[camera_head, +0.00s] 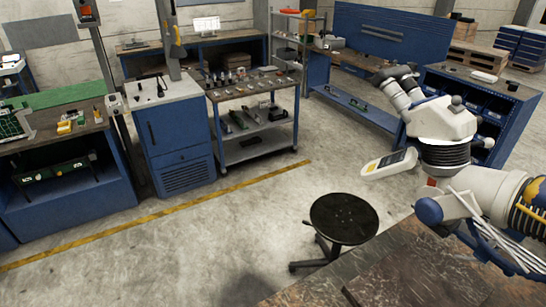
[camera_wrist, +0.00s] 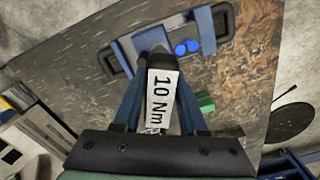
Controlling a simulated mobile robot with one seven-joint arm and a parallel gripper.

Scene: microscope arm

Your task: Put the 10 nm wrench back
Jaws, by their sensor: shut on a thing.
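In the wrist view, my gripper (camera_wrist: 157,72) is shut on the 10 Nm wrench. The wrench (camera_wrist: 161,100) carries a white label reading "10 Nm" and sits between my two dark blue fingers. Its far end looks dark and grey, and much of its body is hidden or seen end-on. It is held above the brown worn bench top (camera_wrist: 90,65); the gap between them cannot be judged. I cannot make out my gripper or the wrench in the head view.
In the head view, a white microscope (camera_head: 440,118) is at right, with a black stool (camera_head: 343,218) and tool cart (camera_head: 255,150) across open floor.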

